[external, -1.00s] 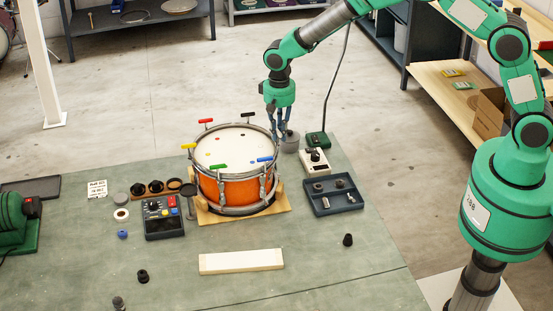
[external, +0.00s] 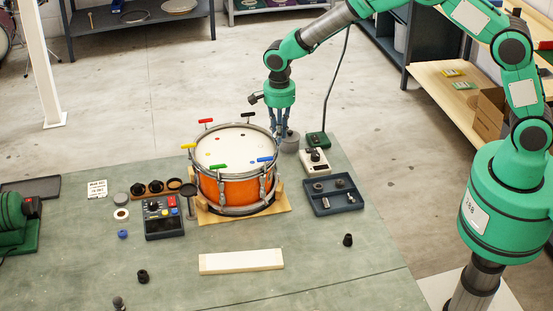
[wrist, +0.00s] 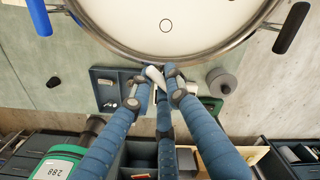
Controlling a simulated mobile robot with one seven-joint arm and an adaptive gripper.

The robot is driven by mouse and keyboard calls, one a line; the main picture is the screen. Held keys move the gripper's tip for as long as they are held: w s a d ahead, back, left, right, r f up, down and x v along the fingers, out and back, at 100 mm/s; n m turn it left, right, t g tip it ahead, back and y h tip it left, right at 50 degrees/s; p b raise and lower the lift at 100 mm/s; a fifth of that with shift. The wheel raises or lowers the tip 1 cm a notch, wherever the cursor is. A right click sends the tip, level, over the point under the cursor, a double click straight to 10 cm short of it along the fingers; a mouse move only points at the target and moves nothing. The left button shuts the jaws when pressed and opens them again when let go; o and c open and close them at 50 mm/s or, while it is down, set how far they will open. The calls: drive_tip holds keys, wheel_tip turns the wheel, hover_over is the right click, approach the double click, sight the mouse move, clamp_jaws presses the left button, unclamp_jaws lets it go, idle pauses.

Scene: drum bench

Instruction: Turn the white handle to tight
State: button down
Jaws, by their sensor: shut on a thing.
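The drum (external: 236,189) has an orange shell and a white head, and stands on a wooden cradle on the green bench. Coloured T-handles sit around its rim. The white handle (wrist: 153,73) shows in the wrist view just outside the metal rim, between my fingers. My gripper (wrist: 160,82) is shut on it, with blue fingers on both sides. In the external view my gripper (external: 279,136) points down at the drum's far right edge and hides the white handle. The handle's lower end and rod are hidden.
The blue handle (external: 265,158) and black handle (external: 248,115) flank my gripper. A grey cylinder (external: 290,142), a white box with a dark knob (external: 314,162) and a dark parts tray (external: 333,196) stand close by on the right. The front of the bench is mostly clear.

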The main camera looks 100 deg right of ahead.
drive_tip(key=m, duration=0.7)
drive_tip(key=shift+w, duration=0.15)
drive_tip(key=m, duration=0.7)
drive_tip(key=shift+w+r+b, duration=0.1)
drive_tip(key=shift+w+b, duration=0.05)
drive_tip(key=shift+b, duration=0.2)
drive_tip(key=c, duration=1.7)
unclamp_jaws()
drive_tip(key=shift+o, duration=0.2)
wheel_tip(320, 180, up, 12)
